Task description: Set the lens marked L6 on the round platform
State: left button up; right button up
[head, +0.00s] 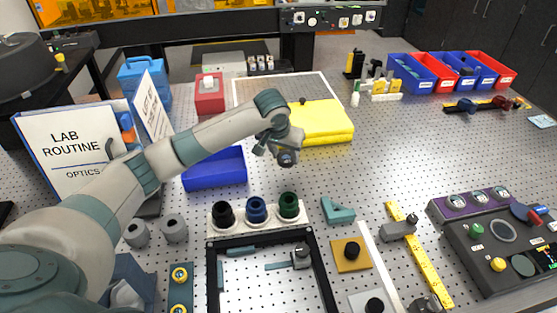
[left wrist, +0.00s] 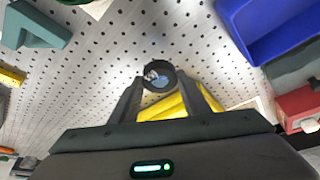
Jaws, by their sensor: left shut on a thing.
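My left gripper (head: 284,148) is shut on a small round lens (head: 286,158) in a dark ring and holds it above the perforated table, in front of the yellow cloth. In the left wrist view the lens (left wrist: 159,76) sits between the fingertips of the gripper (left wrist: 160,85), its glass bluish. I cannot read a mark on it. A white rack (head: 240,224) below holds black (head: 223,213), blue (head: 256,209) and green (head: 289,205) round pieces. I cannot make out the round platform with certainty. My right gripper is not in view.
A blue open bin (head: 215,172) stands left of my gripper, and a folded yellow cloth (head: 322,122) lies behind it. A black frame (head: 325,277) lies in front. A control box (head: 500,242) stands at right. Table between the cloth and control box is mostly clear.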

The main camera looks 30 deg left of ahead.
aim_at(279, 173)
pick_arm(q)
jog(key=shift+w+a+f, duration=0.2)
jog(key=shift+a+f, duration=0.15)
jog(key=shift+a, duration=0.25)
jog(key=shift+w+a+f, duration=0.15)
jog(key=shift+a+f, duration=0.2)
jog(key=shift+a, duration=0.2)
jog(key=shift+f+p, duration=1.15)
jog(key=shift+f, duration=0.9)
jog(key=shift+f, duration=0.1)
jog(key=o, duration=1.1)
